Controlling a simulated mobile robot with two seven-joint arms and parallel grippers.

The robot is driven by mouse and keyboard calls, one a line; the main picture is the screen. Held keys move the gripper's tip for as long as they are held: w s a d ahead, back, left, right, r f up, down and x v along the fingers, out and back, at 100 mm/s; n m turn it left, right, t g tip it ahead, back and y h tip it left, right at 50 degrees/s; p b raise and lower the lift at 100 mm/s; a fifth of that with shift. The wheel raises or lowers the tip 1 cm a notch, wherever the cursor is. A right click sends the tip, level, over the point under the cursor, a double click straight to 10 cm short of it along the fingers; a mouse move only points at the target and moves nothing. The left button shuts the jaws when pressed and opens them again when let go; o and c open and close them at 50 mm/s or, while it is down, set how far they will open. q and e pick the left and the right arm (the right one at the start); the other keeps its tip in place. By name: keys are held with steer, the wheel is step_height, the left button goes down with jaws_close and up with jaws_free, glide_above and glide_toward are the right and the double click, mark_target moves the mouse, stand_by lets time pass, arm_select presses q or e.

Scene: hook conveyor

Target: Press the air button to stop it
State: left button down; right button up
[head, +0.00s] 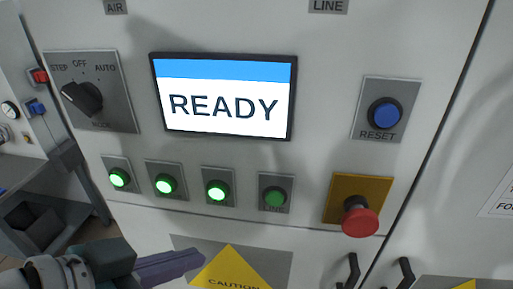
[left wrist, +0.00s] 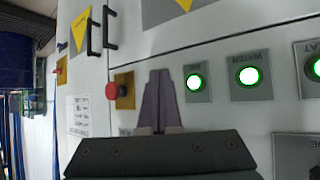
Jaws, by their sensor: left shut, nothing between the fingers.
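A row of round green buttons sits below the READY screen on the white panel. The third from the left (head: 216,191), which I take for the air button, is lit; its label is too small to read. It also shows lit in the left wrist view (left wrist: 195,82), beside the lit button marked WATER (left wrist: 249,76). My left gripper (head: 200,257) has its purple fingers shut and empty, below the row and apart from the buttons. In the left wrist view its fingers (left wrist: 161,80) lie left of that lit button. My right gripper is not in view.
The leftmost button (head: 119,178) is lit; the rightmost green button (head: 275,198) is unlit. A red mushroom button (head: 360,220) sticks out to the right. A blue reset button (head: 385,113), a mode knob (head: 82,98) and dark handles (head: 348,271) are around.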

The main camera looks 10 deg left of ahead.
mark_target(217, 192)
arm_select(q)
steer(key=shift+w, duration=0.1)
stand_by(0.3)
steer(key=w+b, duration=0.4)
steer(key=w, duration=0.4)
steer(key=shift+w, duration=0.3)
steer(key=shift+w+d+b, duration=0.1)
steer(key=shift+b, duration=0.25)
stand_by(1.5)
steer(key=shift+w, duration=0.3)
